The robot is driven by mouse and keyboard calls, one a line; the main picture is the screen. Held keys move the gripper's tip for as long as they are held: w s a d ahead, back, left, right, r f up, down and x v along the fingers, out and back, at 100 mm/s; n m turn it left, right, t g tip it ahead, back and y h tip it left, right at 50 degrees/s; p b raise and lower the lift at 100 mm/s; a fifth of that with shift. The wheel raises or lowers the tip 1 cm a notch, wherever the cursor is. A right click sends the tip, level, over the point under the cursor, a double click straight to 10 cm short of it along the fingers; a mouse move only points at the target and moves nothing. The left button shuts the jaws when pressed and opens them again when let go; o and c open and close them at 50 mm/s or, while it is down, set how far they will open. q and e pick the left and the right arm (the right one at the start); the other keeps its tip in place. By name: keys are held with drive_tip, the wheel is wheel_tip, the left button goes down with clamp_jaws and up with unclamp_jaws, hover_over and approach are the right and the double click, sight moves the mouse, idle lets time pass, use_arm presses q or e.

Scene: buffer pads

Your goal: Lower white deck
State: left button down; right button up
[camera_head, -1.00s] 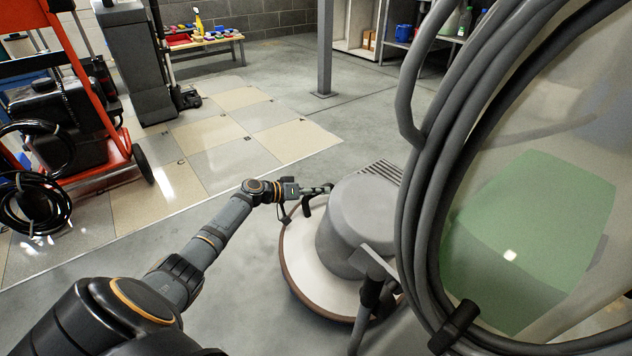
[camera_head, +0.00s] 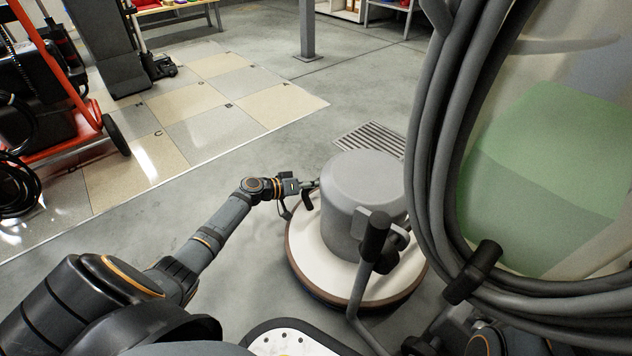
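The white deck (camera_head: 321,264) is the broad round base of a floor buffer, with a brown rim. It sits around the foot of a grey motor housing (camera_head: 366,185), low over the concrete floor. Whether its whole rim touches the floor is not clear. My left gripper (camera_head: 309,193) is at the deck's upper left edge, close beside the housing. Its dark fingers are small, and I cannot tell how far apart they are or whether they touch the machine. My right gripper is not visible; part of my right arm seems to show at the bottom right.
A large coil of grey cable (camera_head: 428,150) on the buffer blocks the right side. A floor grate (camera_head: 372,139) lies behind the housing. A tiled pad area (camera_head: 215,128) and a red cart (camera_head: 80,118) are at the left. Concrete floor is clear behind, around a grey post (camera_head: 307,30).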

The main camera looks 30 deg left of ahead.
use_arm(q)
drive_tip(key=shift+f, duration=0.1)
idle(0.3)
drive_tip(key=c, duration=1.2)
unclamp_jaws()
drive_tip(key=shift+d, duration=0.1)
drive_tip(key=shift+o, duration=0.2)
drive_tip(key=shift+s, duration=0.1)
drive_tip(key=v, duration=1.2)
drive_tip(key=shift+f, duration=0.1)
